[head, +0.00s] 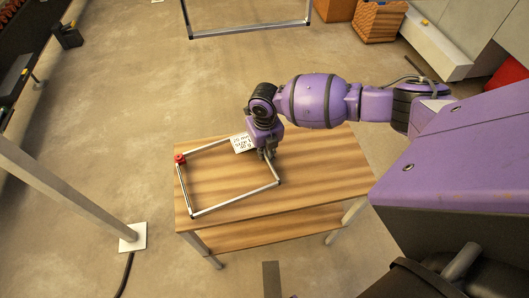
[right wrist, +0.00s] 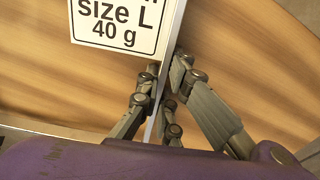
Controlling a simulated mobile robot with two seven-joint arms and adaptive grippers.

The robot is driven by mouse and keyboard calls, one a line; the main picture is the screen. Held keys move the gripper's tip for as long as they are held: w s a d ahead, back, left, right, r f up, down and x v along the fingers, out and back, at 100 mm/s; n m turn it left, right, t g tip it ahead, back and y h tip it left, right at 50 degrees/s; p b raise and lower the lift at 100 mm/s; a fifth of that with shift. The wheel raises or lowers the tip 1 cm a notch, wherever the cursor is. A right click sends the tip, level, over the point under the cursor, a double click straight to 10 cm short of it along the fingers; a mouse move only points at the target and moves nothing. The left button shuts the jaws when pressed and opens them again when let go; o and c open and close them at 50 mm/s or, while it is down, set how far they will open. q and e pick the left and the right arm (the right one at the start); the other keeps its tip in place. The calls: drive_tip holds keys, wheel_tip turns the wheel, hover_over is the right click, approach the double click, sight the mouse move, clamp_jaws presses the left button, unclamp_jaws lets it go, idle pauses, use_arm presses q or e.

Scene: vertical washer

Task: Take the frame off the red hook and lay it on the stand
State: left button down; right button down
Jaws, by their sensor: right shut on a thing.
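A thin silver rectangular frame (head: 237,202) is over the top of the wooden stand (head: 320,167), roughly flat. I cannot tell whether all of it touches the wood. A small red piece (head: 180,158) is at its far left corner. A white label (head: 242,143) is at its far side; in the right wrist view the label (right wrist: 117,22) reads "size L 40 g". My right gripper (head: 266,150) is shut on the frame's bar near the label. In the right wrist view the bar runs between my fingers (right wrist: 161,95). My left gripper is out of view.
Another metal frame (head: 250,31) shows at the top, cut off by the picture edge. A grey post with a white foot (head: 133,237) stands left of the stand. A wicker box (head: 378,22) is at the back right. The floor around the stand is mostly clear.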

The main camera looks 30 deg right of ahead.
sight(266, 161)
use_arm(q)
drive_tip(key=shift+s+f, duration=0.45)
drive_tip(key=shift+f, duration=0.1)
use_arm(e)
drive_tip(key=f, duration=0.1)
drive_tip(key=s+f, duration=0.1)
drive_tip(key=f, duration=0.1)
drive_tip(key=shift+s+a, duration=0.1)
drive_tip(key=shift+s, duration=0.2)
drive_tip(key=c, duration=1.9)
unclamp_jaws()
drive_tip(key=shift+o, duration=0.2)
drive_tip(key=shift+w+f, duration=0.3)
drive_tip(key=shift+w, duration=0.4)
drive_tip(key=shift+r, duration=0.5)
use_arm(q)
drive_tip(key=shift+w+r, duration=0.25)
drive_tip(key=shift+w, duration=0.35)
use_arm(e)
drive_tip(key=shift+r, duration=0.2)
